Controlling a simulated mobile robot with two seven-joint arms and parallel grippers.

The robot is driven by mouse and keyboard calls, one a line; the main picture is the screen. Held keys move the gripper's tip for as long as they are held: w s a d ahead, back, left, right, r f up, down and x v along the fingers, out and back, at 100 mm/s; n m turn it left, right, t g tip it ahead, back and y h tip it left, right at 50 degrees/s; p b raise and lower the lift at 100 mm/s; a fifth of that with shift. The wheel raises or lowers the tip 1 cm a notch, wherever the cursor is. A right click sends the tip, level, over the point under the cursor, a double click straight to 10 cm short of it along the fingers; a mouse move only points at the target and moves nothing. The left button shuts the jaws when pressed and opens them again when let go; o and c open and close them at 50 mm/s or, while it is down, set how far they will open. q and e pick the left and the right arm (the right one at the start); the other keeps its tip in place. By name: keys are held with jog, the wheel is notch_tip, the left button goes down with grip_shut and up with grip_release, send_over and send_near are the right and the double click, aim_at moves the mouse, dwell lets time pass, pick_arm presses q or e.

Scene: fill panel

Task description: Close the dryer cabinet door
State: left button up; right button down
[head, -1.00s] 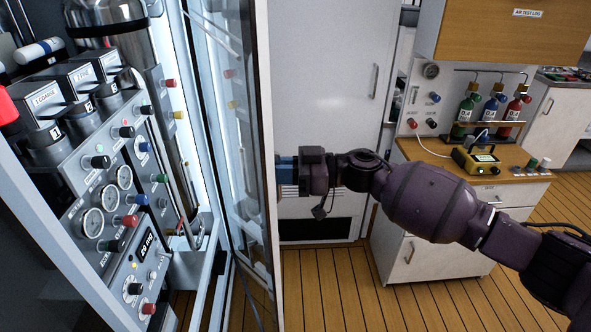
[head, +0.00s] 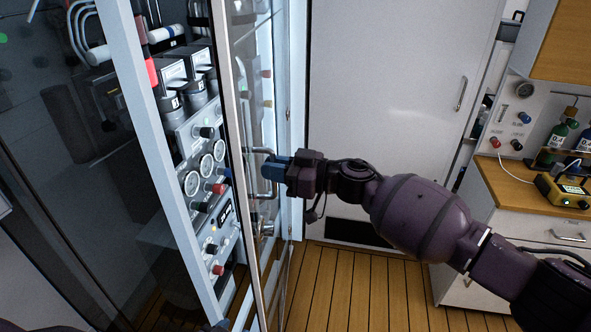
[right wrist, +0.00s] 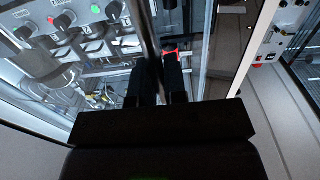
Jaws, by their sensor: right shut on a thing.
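The dryer cabinet (head: 150,150) is on the left in the head view, with gauges and knobs on its panel. Its glass door, with a metal frame (head: 240,150), stands ajar. A gap shows the panel between the cabinet post and the door's edge. A bar handle (head: 264,151) is on the door's outer side. My right gripper (head: 270,170) is shut on the handle. In the right wrist view the bar (right wrist: 149,40) runs between the fingers (right wrist: 158,85); the fingertips are partly dark there.
A tall white door panel (head: 400,90) stands behind my right arm. A counter with drawers (head: 520,215) and a yellow device (head: 563,190) is at the right. The wooden floor (head: 350,285) in front of the cabinet is clear.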

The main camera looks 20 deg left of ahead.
jog(key=shift+s+a, duration=0.2)
jog(key=shift+a, duration=0.3)
jog(key=shift+s+a, duration=0.2)
jog(key=shift+a, duration=0.25)
jog(key=c, duration=1.2)
grip_release()
jog(key=shift+d, duration=0.15)
jog(key=d, duration=0.3)
jog(key=w+d, duration=0.1)
jog(key=d, duration=0.6)
jog(key=shift+w+d+b, duration=0.25)
jog(key=shift+w+b, duration=0.05)
